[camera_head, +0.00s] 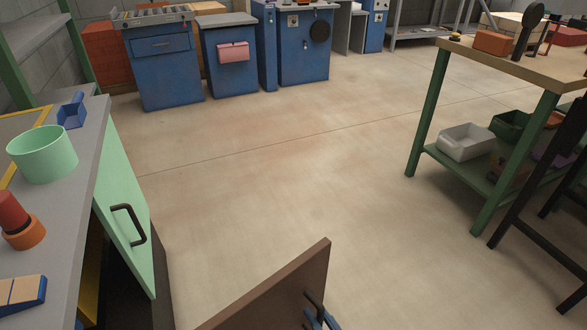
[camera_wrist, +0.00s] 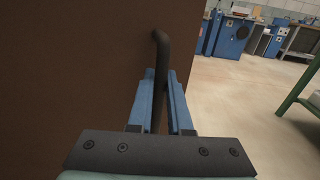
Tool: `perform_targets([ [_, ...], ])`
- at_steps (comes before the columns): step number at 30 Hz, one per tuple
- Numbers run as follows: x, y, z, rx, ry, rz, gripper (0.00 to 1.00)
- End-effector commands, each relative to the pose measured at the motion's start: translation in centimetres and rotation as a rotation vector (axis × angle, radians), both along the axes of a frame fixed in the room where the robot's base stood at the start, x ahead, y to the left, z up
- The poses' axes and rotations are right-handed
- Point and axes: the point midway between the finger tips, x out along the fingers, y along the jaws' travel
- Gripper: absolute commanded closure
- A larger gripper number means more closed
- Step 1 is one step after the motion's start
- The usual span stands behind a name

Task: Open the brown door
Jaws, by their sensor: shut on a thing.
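The brown door (camera_head: 275,295) stands swung out from the grey-topped bench at the bottom of the head view. Its face also fills the left of the wrist view (camera_wrist: 70,70). A dark bar handle (camera_wrist: 162,50) is on the door. My gripper (camera_wrist: 160,90) has its blue fingers on either side of the handle and is shut on it. In the head view, only a bit of my gripper (camera_head: 318,318) shows at the bottom edge beside the door. The hinge side of the door is out of frame.
A light green door (camera_head: 122,205) with a dark handle hangs on the bench (camera_head: 85,160), slightly ajar. A green-legged table (camera_head: 437,110) with bins stands at right. Blue cabinets (camera_head: 165,75) line the back. The floor (camera_head: 300,180) between is clear.

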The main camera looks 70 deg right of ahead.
Motion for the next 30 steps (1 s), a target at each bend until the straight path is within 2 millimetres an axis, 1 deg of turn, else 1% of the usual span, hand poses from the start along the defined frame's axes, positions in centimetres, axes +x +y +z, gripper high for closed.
perform_targets([
  [1, -0.8, 0.4, 0.1, 0.001, -0.002, -0.026, 1.00],
  [3, -1.8, 1.0, 0.1, 0.001, -0.002, -0.060, 1.00],
  [10, -3.9, 2.5, 0.1, -0.002, -0.002, -0.041, 1.00],
  [16, -4.6, 3.2, 0.1, -0.002, -0.002, -0.037, 1.00],
  [28, -4.7, 3.2, 0.1, -0.002, -0.002, -0.036, 1.00],
  [29, -4.7, 3.2, 0.1, -0.002, -0.002, -0.036, 0.77],
  [30, -4.7, 3.2, 0.1, -0.002, -0.002, -0.036, 0.70],
])
